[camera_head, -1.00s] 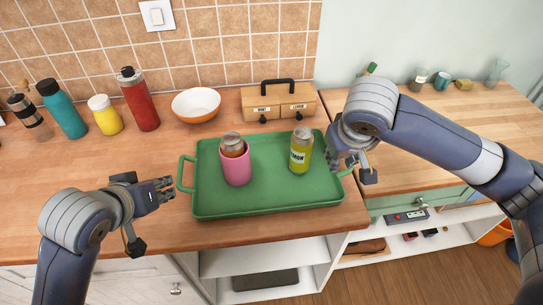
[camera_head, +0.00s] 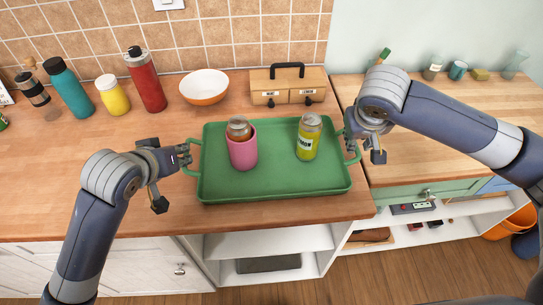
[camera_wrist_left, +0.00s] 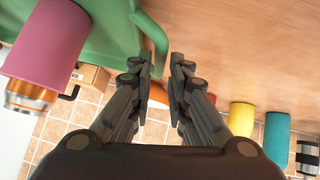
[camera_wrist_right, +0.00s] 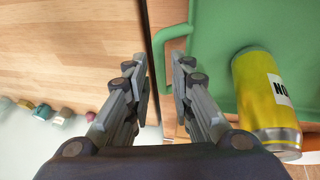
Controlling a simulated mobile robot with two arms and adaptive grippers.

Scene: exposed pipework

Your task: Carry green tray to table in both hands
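The green tray (camera_head: 275,185) lies on the wooden counter with a loop handle at each short end. A pink cup (camera_head: 243,153) with a can in it stands on the left of the tray, and a yellow can (camera_head: 308,140) stands on the right. My left gripper (camera_head: 185,156) is at the left handle; in the left wrist view its fingers (camera_wrist_left: 158,64) are apart, with the handle (camera_wrist_left: 158,42) just ahead of the gap. My right gripper (camera_head: 349,146) is at the right handle; in the right wrist view its fingers (camera_wrist_right: 158,64) are apart, with the handle (camera_wrist_right: 168,75) near the right finger.
A red bottle (camera_head: 147,82), a yellow bottle (camera_head: 113,97) and a teal bottle (camera_head: 68,90) stand to the left. A wooden surface (camera_head: 440,150) with small items adjoins on the right.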

